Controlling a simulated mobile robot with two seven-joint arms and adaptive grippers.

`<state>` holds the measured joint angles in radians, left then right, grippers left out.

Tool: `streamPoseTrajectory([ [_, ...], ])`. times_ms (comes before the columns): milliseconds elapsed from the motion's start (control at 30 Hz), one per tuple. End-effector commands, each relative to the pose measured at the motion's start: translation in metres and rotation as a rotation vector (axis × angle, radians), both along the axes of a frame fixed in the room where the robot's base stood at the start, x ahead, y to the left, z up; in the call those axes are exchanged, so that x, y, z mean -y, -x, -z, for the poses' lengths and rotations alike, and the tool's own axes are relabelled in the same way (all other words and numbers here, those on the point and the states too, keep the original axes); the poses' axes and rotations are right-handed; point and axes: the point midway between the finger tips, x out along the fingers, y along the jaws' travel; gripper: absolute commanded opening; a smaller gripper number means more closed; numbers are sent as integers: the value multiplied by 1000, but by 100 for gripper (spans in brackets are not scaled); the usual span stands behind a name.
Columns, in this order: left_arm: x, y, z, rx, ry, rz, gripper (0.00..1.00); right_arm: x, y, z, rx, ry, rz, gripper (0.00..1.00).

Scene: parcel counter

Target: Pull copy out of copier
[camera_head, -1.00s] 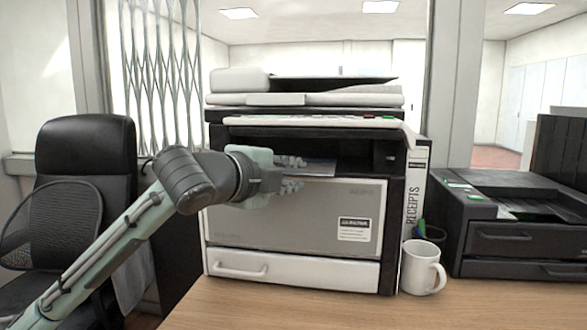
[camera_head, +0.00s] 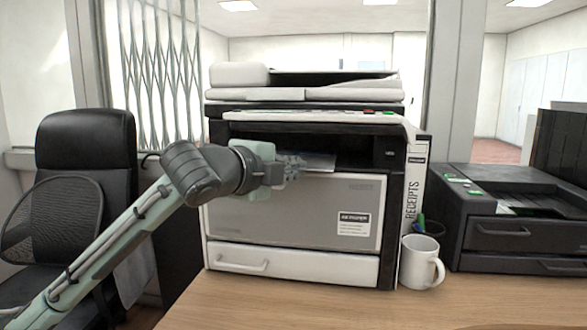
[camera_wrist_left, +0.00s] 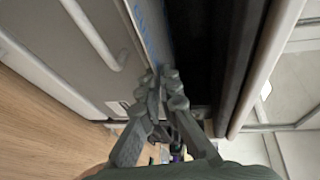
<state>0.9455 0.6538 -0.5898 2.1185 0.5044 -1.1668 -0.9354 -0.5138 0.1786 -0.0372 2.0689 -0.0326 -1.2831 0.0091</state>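The copier (camera_head: 290,210) stands on the counter, with a dark output slot below its control panel. The copy (camera_head: 322,162), a pale sheet, sticks out of this slot. In the left wrist view the copy (camera_wrist_left: 151,32) shows edge-on with blue print, running down to the fingertips. My left gripper (camera_head: 291,166) is in front of the slot at the copy's near edge. In the left wrist view its fingers (camera_wrist_left: 163,84) are closed together with the sheet's edge between them. The inner part of the copy is hidden in the slot. My right gripper is not in view.
A white mug (camera_head: 422,263) with pens and a receipts binder (camera_head: 414,205) stand close to the copier's right side. A black printer (camera_head: 513,225) is further right. A black office chair (camera_head: 85,170) is at left. The counter front (camera_head: 300,308) is clear.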

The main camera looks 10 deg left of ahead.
Motion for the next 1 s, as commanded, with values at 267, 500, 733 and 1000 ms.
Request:
streamPoseTrajectory([
  [267, 0, 23, 0, -3, -3, 1, 0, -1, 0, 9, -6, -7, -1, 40],
  [500, 0, 52, -1, -3, -4, 2, 0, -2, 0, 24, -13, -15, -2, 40],
  [733, 0, 80, -2, -3, -3, 1, 0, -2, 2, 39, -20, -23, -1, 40],
  [1000, 0, 112, -3, -3, -3, 0, 0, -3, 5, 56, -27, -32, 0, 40],
])
